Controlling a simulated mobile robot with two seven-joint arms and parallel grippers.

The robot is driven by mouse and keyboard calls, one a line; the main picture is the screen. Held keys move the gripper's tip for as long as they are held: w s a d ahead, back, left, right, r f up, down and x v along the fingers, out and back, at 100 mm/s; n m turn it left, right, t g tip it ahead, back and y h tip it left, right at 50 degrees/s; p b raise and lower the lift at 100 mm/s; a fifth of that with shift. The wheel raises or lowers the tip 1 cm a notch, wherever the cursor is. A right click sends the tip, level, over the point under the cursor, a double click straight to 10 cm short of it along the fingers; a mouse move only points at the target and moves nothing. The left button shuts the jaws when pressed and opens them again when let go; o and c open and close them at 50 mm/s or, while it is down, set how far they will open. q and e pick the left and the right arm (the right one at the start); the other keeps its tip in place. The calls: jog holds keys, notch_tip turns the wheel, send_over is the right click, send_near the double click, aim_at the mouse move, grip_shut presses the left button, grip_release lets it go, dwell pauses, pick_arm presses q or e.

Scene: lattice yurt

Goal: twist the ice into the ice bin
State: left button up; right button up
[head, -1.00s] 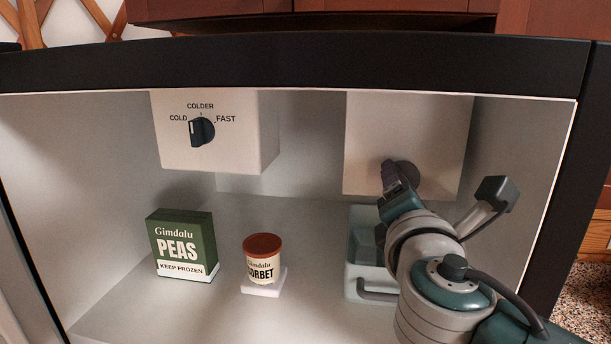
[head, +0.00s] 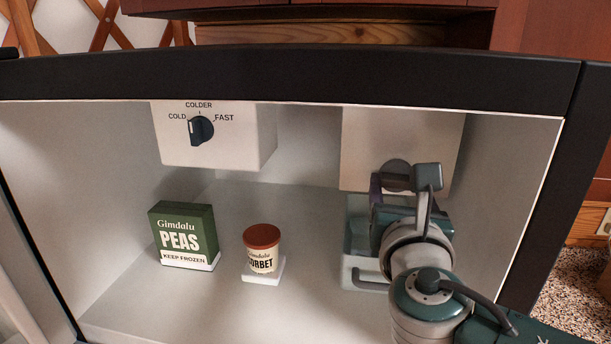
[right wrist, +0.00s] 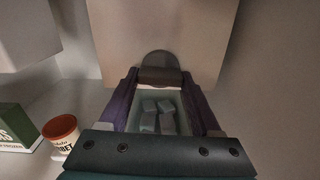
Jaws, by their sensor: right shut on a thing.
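The ice maker (head: 375,135) is a pale box hanging at the upper right inside the freezer, with a round grey twist knob (right wrist: 160,62) on its front. My right gripper (right wrist: 160,78) is shut on the knob's bar, one purple finger at each end, and the bar lies level. In the head view my wrist hides part of the knob (head: 396,168). The ice bin (head: 352,272) stands on the floor below, pale with a grey handle, partly hidden by my arm. Several grey ice cubes (right wrist: 157,114) show in it between my fingers. My left gripper is in neither view.
A pale control box (head: 240,140) with a dark dial hangs at the upper left. A green peas box (head: 185,235) and a sorbet tub (head: 262,250) on a white block stand left of the bin. A dark frame (head: 300,80) edges the opening above.

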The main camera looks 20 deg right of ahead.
jog(key=shift+n, duration=0.5)
jog(key=o, duration=1.4)
jog(key=b+v, duration=0.3)
jog(key=v, duration=0.7)
jog(key=shift+f, duration=0.1)
